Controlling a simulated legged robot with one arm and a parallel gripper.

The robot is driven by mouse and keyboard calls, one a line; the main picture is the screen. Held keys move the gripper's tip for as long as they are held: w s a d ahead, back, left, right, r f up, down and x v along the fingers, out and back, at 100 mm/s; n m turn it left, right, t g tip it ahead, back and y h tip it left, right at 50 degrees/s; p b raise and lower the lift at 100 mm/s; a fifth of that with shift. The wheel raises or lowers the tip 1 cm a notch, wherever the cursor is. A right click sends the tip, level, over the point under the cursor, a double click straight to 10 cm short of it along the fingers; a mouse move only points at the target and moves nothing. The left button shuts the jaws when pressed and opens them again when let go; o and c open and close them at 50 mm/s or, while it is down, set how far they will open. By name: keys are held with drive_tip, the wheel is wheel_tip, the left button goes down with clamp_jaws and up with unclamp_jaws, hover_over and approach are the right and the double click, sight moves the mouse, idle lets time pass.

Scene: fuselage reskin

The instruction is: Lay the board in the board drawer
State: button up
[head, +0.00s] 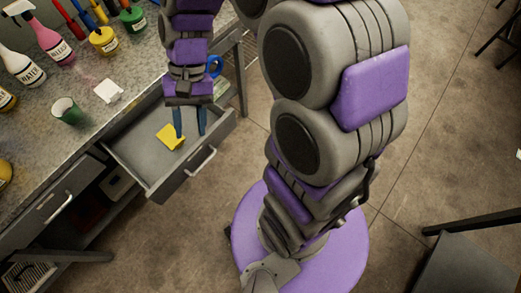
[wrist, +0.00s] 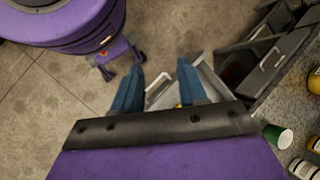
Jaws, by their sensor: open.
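The drawer (head: 137,149) under the workbench is pulled open, with a grey floor and a bar handle on its front. A small yellow piece (head: 171,136), which looks like the board, lies flat on the drawer floor near the middle. My gripper (head: 189,136) is open, its two blue fingers pointing down over the drawer, just right of the yellow piece and apart from it as far as I can tell. In the wrist view my gripper (wrist: 160,66) has empty space between its fingers. The drawer (wrist: 212,82) is partly hidden there by a finger.
The bench top (head: 88,155) holds a green cup (head: 67,111), a white cloth-like piece (head: 109,91) and several bottles along the back. A closed drawer (head: 50,205) sits left of the open one. A blue ring-shaped thing (head: 215,66) shows beside my wrist. The floor (head: 440,150) at right is mostly clear.

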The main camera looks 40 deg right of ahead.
drive_tip(key=s+d+n+t+h, duration=0.2)
drive_tip(key=s+d, duration=0.6)
drive_tip(key=s, duration=0.7)
drive_tip(key=n+h, duration=0.1)
drive_tip(key=h, duration=0.1)
drive_tip(key=shift+s+r+t+h, duration=0.15)
drive_tip(key=shift+r+t+h, duration=0.15)
drive_tip(key=shift+r+t, duration=0.1)
